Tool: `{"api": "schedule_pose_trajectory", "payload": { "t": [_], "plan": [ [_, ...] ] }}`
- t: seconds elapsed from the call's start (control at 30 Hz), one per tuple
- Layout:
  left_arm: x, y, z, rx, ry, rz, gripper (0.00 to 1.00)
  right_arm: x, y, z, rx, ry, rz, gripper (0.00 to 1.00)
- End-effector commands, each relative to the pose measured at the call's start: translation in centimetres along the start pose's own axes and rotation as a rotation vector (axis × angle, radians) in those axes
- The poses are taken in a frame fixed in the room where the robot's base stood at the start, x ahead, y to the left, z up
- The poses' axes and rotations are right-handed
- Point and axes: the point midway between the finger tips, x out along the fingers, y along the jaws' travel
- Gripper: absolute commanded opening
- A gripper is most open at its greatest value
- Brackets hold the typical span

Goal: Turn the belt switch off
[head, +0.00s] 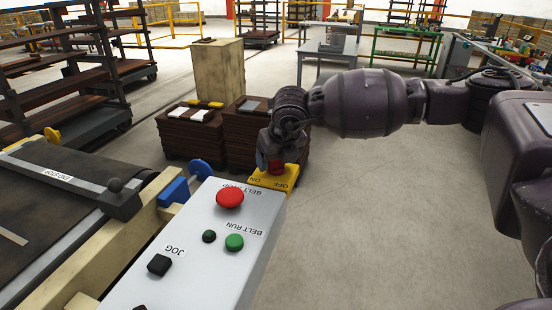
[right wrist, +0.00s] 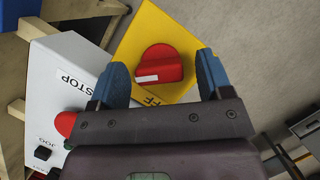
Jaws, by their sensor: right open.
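The belt switch is a red rotary knob (right wrist: 160,62) on a yellow plate (right wrist: 186,24), with a white mark on the knob's grip bar. In the head view the yellow plate (head: 283,183) sits at the far end of the control box, with ON and OFF lettering, and the knob is partly hidden by my gripper. My right gripper (right wrist: 165,80) is open, its blue fingertips on either side of the knob in the wrist view. I cannot tell whether they touch it. It also shows in the head view (head: 264,160), over the plate. My left gripper is not in view.
The grey control box (head: 190,260) carries a red stop button (head: 230,197), a green run button (head: 234,242) and black buttons. A conveyor belt (head: 50,215) lies at left. Brown brick stacks (head: 190,135) stand beyond the switch.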

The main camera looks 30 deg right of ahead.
Motion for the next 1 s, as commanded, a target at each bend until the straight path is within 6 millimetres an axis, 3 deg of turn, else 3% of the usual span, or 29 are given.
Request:
{"api": "schedule_pose_trajectory", "payload": {
  "t": [0.23, 0.53, 1.0],
  "plan": [
    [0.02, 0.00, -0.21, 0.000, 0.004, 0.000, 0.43, -0.02, 0.02, 0.03, 0.000, -0.001, 0.001, 0.69],
    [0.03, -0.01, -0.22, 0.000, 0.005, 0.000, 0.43, -0.03, 0.02, 0.02, 0.000, 0.000, 0.001, 0.23],
    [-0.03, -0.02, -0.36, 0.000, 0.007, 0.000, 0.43, -0.03, -0.07, 0.01, -0.108, 0.000, 0.047, 0.23]
  ]
}}
